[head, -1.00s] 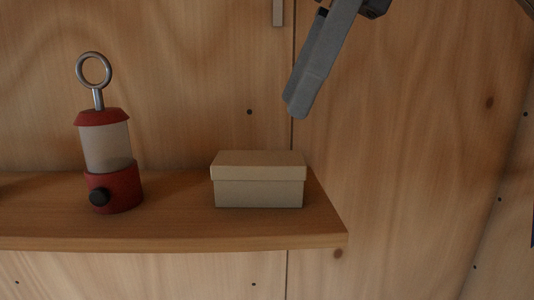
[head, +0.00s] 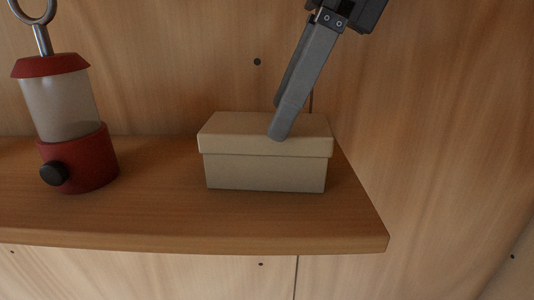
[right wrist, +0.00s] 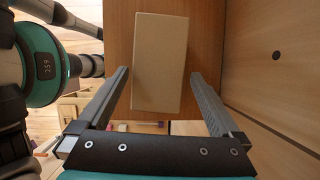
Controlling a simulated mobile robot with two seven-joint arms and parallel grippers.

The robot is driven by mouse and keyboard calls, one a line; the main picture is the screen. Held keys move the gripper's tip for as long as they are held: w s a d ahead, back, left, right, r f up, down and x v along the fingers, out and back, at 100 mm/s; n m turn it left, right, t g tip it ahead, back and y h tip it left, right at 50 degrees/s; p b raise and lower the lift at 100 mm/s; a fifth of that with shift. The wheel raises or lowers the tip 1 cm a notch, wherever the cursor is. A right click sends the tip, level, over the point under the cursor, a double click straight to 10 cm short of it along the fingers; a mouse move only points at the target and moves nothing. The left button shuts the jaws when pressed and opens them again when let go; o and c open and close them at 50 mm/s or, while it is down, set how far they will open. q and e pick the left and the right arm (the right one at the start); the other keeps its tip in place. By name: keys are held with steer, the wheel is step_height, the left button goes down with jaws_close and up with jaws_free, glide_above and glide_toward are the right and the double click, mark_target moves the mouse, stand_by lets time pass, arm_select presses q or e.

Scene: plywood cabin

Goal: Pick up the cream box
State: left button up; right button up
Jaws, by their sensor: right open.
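The cream box (head: 264,170) is a lidded, oblong box standing on the wooden shelf (head: 150,215) near its right end. My right gripper (head: 279,122) comes down from the upper right in the head view, with its fingertips over the box's lid. In the right wrist view, the box (right wrist: 160,62) lies ahead between the two open fingers (right wrist: 160,80), with a gap on each side. Nothing is held. Whether a finger touches the box cannot be told. My left gripper is not in view.
A red lantern (head: 78,158) with a metal ring handle stands left of the box on the shelf, with bare shelf between them. The plywood wall (head: 180,60) rises behind the shelf. The shelf's right end (head: 385,240) is just right of the box.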

mark_target(266, 144)
steer(key=shift+x, duration=3)
steer(key=shift+s, duration=0.15)
steer(key=c, duration=1.2)
